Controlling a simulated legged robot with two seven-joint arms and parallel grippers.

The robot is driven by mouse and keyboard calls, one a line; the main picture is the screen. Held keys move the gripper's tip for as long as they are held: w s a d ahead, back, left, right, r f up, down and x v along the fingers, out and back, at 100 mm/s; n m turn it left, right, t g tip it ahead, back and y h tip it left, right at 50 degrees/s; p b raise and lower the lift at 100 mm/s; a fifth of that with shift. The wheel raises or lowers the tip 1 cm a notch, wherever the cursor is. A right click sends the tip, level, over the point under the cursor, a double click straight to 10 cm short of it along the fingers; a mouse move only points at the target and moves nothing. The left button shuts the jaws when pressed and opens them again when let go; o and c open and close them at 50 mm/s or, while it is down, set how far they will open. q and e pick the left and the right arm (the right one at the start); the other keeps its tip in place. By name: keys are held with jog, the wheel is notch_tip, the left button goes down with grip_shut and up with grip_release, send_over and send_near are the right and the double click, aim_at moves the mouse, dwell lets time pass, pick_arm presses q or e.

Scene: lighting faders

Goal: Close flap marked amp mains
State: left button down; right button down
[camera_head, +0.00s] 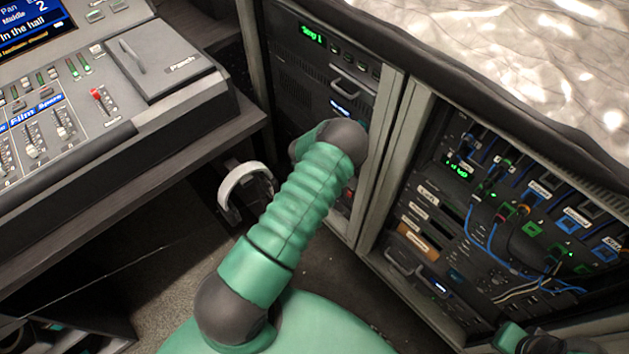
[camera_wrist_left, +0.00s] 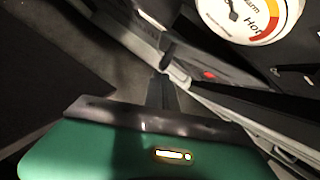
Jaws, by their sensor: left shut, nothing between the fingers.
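No flap with a readable "amp mains" label shows in either view. My left arm rises through the middle of the head view toward the left rack (camera_head: 385,135), and its gripper is hidden behind the arm there. In the left wrist view my left gripper (camera_wrist_left: 162,92) is shut and empty, pointing at dark rack fronts. A round dial (camera_wrist_left: 240,18) marked "Hot" and a small red light (camera_wrist_left: 209,74) are near it at the upper right. My right gripper is not seen; a green and black part of me shows at the head view's bottom right corner.
A mixing console (camera_head: 110,75) with a lid marked "Patch" (camera_head: 160,55) stands on a desk at the left. The right rack (camera_head: 395,160) holds gear with blue cables (camera_head: 490,250). A white curved band (camera_head: 240,185) is beside my arm. Dark floor lies between desk and racks.

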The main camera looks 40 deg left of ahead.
pick_arm(q)
jog(key=shift+w+a+m+h+p, duration=0.15)
jog(key=shift+w+a+m+h, duration=0.15)
jog(key=shift+w+m, duration=0.45)
jog(key=shift+w+a+m+h+p, duration=0.2)
jog(key=shift+w+a+m, duration=0.3)
jog(key=shift+w, duration=0.35)
jog(key=shift+w+d, duration=0.1)
jog(key=shift+w, duration=0.05)
jog(key=shift+w+r, duration=0.1)
jog(key=shift+r, duration=0.05)
jog(key=shift+d, duration=0.1)
